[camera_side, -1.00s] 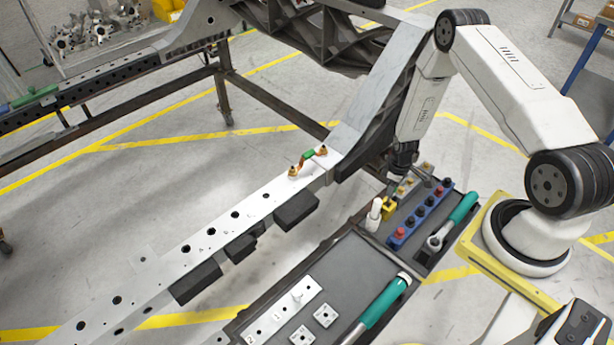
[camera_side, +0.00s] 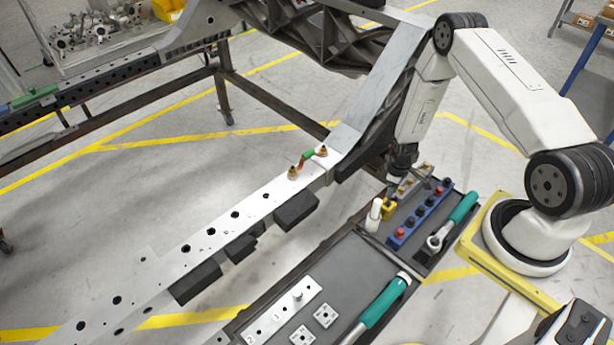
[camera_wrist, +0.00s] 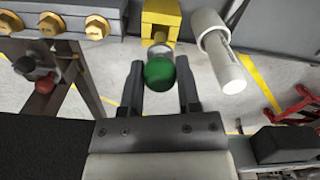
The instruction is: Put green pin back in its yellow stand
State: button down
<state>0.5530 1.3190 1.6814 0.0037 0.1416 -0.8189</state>
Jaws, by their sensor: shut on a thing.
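The green pin (camera_wrist: 160,72), with a round green head and a pale metal part beyond it, sits between the fingertips of my gripper (camera_wrist: 161,80) in the wrist view. The gripper is shut on it. The yellow stand (camera_wrist: 161,18) is directly beyond the pin, in line with it. I cannot tell whether the pin's tip touches or enters the stand. In the side view the yellow stand (camera_side: 388,209) is on the dark tray, just below my gripper (camera_side: 393,187). The pin is too small or hidden there to make out.
A white cylinder (camera_wrist: 220,52) stands close beside the yellow stand. A blue rack (camera_side: 420,214) with several coloured knobs and a teal-handled ratchet (camera_side: 452,222) share the tray (camera_side: 352,262). The chassis rail (camera_side: 225,222) runs alongside on the left.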

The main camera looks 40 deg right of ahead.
jog(key=shift+f, duration=1.95)
dwell(0.8)
jog(key=shift+c, duration=1.2)
grip_release()
jog(key=shift+c, duration=0.6)
jog(key=shift+r, duration=0.1)
jog(key=shift+r, duration=3.35)
